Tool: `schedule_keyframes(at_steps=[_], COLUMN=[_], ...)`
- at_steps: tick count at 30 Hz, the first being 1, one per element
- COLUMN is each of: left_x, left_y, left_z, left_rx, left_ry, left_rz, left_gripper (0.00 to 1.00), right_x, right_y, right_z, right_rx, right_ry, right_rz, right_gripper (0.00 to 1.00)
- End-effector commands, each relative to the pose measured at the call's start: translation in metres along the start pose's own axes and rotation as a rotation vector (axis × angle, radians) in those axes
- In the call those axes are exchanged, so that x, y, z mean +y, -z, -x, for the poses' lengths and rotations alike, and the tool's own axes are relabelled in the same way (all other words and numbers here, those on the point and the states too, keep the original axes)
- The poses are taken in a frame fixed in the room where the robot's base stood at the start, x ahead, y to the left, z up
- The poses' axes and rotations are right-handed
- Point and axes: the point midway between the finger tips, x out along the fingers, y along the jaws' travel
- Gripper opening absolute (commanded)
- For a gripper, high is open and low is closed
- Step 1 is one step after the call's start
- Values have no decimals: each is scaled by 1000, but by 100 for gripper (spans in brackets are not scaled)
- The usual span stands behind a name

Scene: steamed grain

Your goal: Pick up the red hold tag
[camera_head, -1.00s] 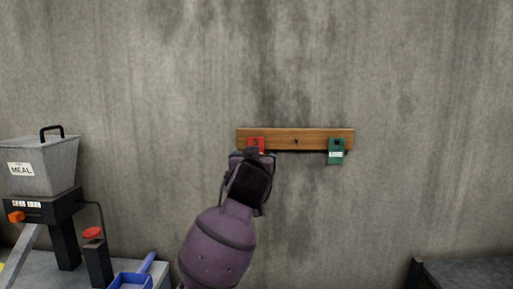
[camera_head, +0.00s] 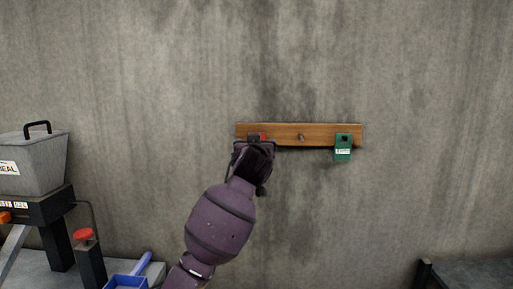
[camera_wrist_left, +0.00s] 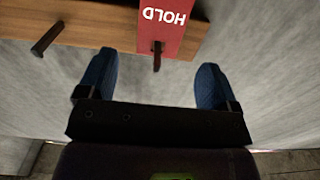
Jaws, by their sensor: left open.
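The red hold tag (camera_head: 263,136) hangs on the left part of a wooden peg board (camera_head: 318,130) on the wall. In the head view my left gripper (camera_head: 254,145) covers most of it. In the left wrist view the tag (camera_wrist_left: 164,22) shows the upside-down word HOLD and a dark peg. My left gripper (camera_wrist_left: 153,80) is open there, its blue fingers on either side of the tag's line. The tag shows clear space to both fingers. A green tag (camera_head: 343,148) hangs on the board's right part.
A bare peg (camera_head: 301,138) sticks out at the board's middle. At lower left stand a grey meal hopper (camera_head: 35,163), a red button (camera_head: 83,234) on a post and a blue scoop (camera_head: 127,281). A dark surface (camera_head: 475,274) is at lower right.

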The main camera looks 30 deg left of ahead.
Motion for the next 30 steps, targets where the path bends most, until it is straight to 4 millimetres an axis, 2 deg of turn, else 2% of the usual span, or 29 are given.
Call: schedule_keyframes(at_steps=[11, 21, 23, 30], left_x=[1, 1, 1, 1], left_y=[5, 4, 4, 4], left_z=[-43, -49, -49, -49], left_rx=[0, 0, 0, 0], left_ry=[0, -1, -1, -1], left_rz=[-1, 0, 0, 0], left_gripper=[85, 85, 77, 41], right_x=[-1, -2, -2, -1], right_y=[22, 18, 15, 7], right_z=[0, 2, 2, 5], right_rx=[32, 23, 17, 1], right_ry=[2, 2, 1, 0], right_rz=[-3, -7, -7, -7], right_gripper=[43, 43, 43, 43])
